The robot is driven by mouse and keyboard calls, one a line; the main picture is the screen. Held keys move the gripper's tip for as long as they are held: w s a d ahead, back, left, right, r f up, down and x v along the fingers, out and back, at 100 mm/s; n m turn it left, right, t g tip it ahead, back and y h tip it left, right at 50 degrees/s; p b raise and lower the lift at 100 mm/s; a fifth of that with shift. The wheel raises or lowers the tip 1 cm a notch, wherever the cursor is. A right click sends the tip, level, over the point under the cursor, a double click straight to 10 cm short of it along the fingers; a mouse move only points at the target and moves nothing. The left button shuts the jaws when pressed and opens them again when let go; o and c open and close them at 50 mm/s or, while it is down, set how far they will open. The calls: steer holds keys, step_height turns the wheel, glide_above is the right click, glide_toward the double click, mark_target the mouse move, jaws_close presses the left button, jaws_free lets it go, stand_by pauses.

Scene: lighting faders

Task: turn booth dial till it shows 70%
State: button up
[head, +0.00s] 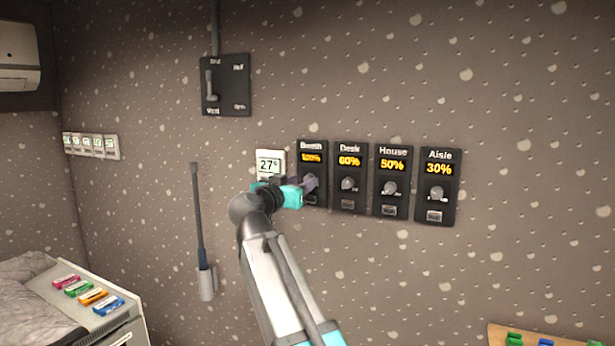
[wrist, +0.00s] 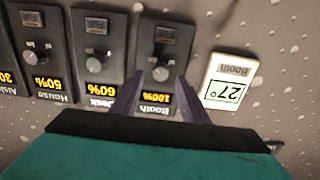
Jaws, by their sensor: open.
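The Booth panel (head: 313,148) is the leftmost of the black dial panels on the wall in the head view, partly covered by my gripper (head: 309,183). In the wrist view, which is upside down, the Booth display (wrist: 156,99) reads 100%. The Booth dial (wrist: 161,71) is a round grey knob above that display in the picture. My gripper (wrist: 160,82) is open, with one purple finger on each side of the Booth panel's display and the fingertips close to the dial. I cannot tell whether the fingers touch the dial.
Desk (head: 350,164) reads 60%, House (head: 392,167) 50% and Aisle (head: 438,171) 30%, close by on the right. A white 27° thermostat (head: 270,160) adjoins Booth on the left. A lever switch (head: 225,85) is above; a wand in a holder (head: 207,283) hangs lower left.

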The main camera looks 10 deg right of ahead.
steer(key=shift+p+x, duration=0.3)
steer(key=shift+x, duration=0.9)
steer(key=c, duration=1)
steer(key=shift+d, duration=0.35)
jaws_close()
steer(key=shift+a+f, duration=0.1)
steer(key=shift+a, duration=0.15)
steer(key=shift+a, duration=0.1)
